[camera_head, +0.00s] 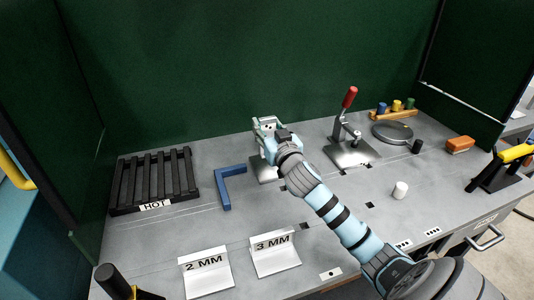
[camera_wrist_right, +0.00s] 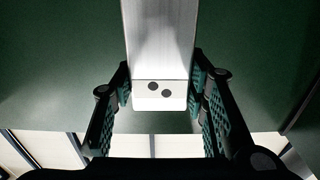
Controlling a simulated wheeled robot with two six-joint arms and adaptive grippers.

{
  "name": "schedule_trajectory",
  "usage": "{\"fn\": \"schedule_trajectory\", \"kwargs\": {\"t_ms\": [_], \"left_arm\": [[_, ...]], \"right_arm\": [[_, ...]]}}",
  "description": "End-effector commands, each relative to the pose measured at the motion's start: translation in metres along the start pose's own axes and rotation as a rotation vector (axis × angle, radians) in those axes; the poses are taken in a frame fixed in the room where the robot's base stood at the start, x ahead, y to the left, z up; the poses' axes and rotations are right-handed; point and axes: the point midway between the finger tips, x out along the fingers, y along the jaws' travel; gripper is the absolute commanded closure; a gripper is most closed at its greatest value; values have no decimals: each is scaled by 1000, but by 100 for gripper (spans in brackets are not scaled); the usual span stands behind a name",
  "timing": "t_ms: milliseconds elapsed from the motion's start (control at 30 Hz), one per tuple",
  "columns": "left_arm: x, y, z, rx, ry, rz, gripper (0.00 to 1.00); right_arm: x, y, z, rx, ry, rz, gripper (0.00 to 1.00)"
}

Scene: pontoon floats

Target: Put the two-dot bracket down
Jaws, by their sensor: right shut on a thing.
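The two-dot bracket (camera_wrist_right: 160,50) is bare metal, with two black dots on its short pale end face in the right wrist view. My right gripper (camera_wrist_right: 160,95) is shut on it, with a dark finger on each side of that end. In the head view my right gripper (camera_head: 266,132) is above the back middle of the grey bench (camera_head: 330,215). The bracket is small there and partly hidden by the gripper. A metal plate (camera_head: 262,174) shows below, partly covered by my arm. My left gripper is not in view.
A black slatted rack marked HOT (camera_head: 152,180) and a blue corner piece (camera_head: 226,187) lie left. Signs "2 MM" (camera_head: 206,272) and "3 MM" (camera_head: 274,252) stand in front. A red-handled clamp (camera_head: 346,135) and white cylinder (camera_head: 400,190) are right. Small dotted labels (camera_head: 331,273) mark the front edge.

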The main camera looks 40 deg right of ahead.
Motion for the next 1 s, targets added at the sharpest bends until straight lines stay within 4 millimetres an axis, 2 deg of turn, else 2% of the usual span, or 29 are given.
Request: {"fn": "schedule_trajectory", "kwargs": {"t_ms": [33,167,300,567,600,667,700,1000], "left_arm": [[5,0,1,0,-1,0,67],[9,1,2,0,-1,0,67],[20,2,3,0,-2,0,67],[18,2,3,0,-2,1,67],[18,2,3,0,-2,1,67],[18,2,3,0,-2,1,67],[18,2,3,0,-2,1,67],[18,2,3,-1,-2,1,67]], "right_arm": [[0,0,10,1,0,-1,93],[0,0,25,1,1,-1,93],[0,0,54,1,-1,0,93],[0,0,56,0,2,-1,93],[0,0,56,0,1,-1,53],[0,0,56,0,1,-1,44],[0,0,56,0,1,-1,40],[-1,0,55,0,1,-1,40]]}}
